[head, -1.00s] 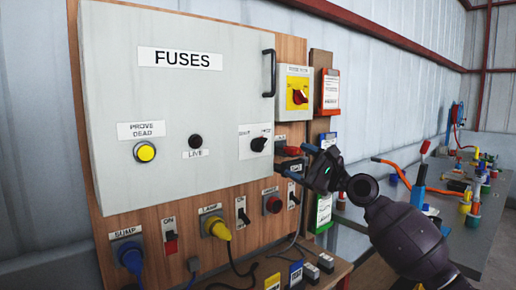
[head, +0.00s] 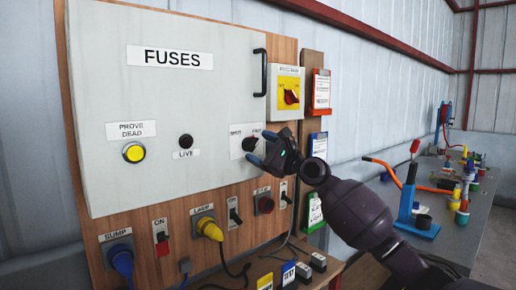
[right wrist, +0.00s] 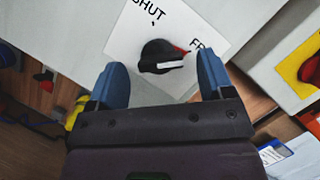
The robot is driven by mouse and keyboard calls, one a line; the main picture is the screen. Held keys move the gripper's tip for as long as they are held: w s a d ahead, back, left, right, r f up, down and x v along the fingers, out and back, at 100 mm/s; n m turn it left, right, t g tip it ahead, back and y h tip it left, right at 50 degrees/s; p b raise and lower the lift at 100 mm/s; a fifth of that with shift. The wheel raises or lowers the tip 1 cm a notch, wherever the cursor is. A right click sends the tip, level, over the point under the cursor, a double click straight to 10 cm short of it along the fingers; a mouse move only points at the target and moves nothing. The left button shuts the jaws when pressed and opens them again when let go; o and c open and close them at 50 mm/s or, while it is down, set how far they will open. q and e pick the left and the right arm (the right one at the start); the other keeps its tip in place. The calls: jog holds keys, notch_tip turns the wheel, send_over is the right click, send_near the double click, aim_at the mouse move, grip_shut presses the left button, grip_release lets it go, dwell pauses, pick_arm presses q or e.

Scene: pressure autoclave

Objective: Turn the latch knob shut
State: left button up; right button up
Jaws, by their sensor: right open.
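The latch knob (head: 250,144) is a black round knob on a white plate at the lower right of the grey fuse box door (head: 160,90). In the right wrist view the knob (right wrist: 160,55) shows a white bar and a red mark beside it. The plate (right wrist: 185,22) reads "SHUT" at upper left and "FR", partly cut off, at right. My right gripper (head: 263,148) is open at the knob, one blue finger on each side. In the wrist view gaps show between knob and fingers. In the head view the gripper partly hides the plate. My left gripper is not in view.
A yellow isolator with a red handle (head: 290,93) is right of the door, near a black door handle (head: 260,73). Switches and plugs, including a yellow plug (head: 210,229), line the board below. A bench (head: 470,235) with several coloured items stands at right.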

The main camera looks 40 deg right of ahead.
jog(key=shift+w+a+r, duration=0.15)
jog(key=shift+w+a, duration=0.05)
jog(key=shift+w, duration=0.3)
jog(key=shift+c, duration=0.3)
jog(key=c, duration=0.9)
jog(key=shift+o, duration=0.2)
